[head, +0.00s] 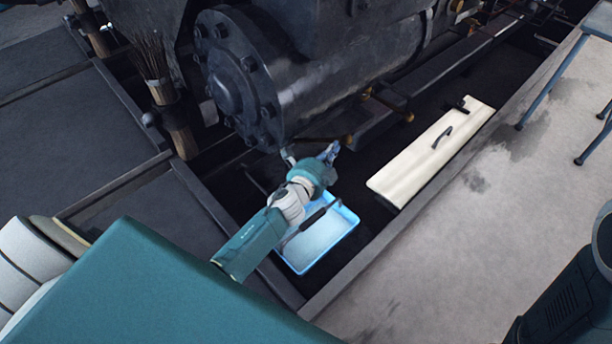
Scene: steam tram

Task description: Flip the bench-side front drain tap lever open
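The front drain tap is a small brass fitting (318,140) under the near end of the dark steam cylinder (305,80). My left gripper (331,150) is right beside it, just below the cylinder, at the end of my teal and white arm. Its fingers are small and dark here, and I cannot tell whether they touch the lever or how far apart they are. The lever's position is not clear, as the gripper partly covers this spot. My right gripper is out of view.
A light blue tray (346,232) with a dark bar across it sits below my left arm. A cream board (425,160) with a dark handle lies to the right. A bundle of dark twigs (150,57) stands left of the cylinder. The paved floor at right is mostly clear.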

